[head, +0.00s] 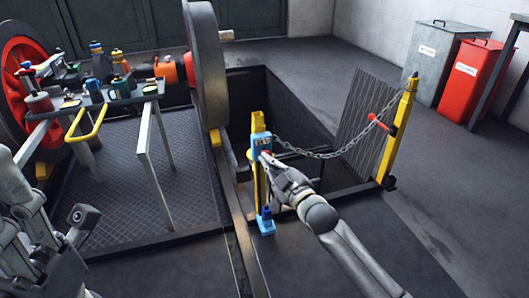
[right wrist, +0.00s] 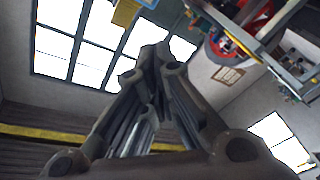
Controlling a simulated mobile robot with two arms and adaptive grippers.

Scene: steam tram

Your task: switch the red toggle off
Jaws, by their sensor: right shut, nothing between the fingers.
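A blue switch box (head: 262,142) is fixed to a yellow post (head: 258,122) beside the pit in the head view. A small red piece (head: 266,153) shows on the lower part of the box, right at my right fingertips; it looks like the toggle, but its position is too small to tell. My right gripper (head: 268,160) is shut and empty, with its tips at the box; I cannot tell if they touch. In the right wrist view its fingers (right wrist: 160,58) meet at the tips, and no toggle is visible there. My left gripper (head: 82,220) is at the lower left, its jaws unclear.
A chain (head: 325,155) with a red handle (head: 380,122) runs to another yellow post (head: 400,125). An open pit (head: 290,110) lies behind. A bench with tools (head: 105,97) and a large wheel (head: 207,65) stand left. Grey (head: 447,60) and red (head: 468,85) bins stand far right.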

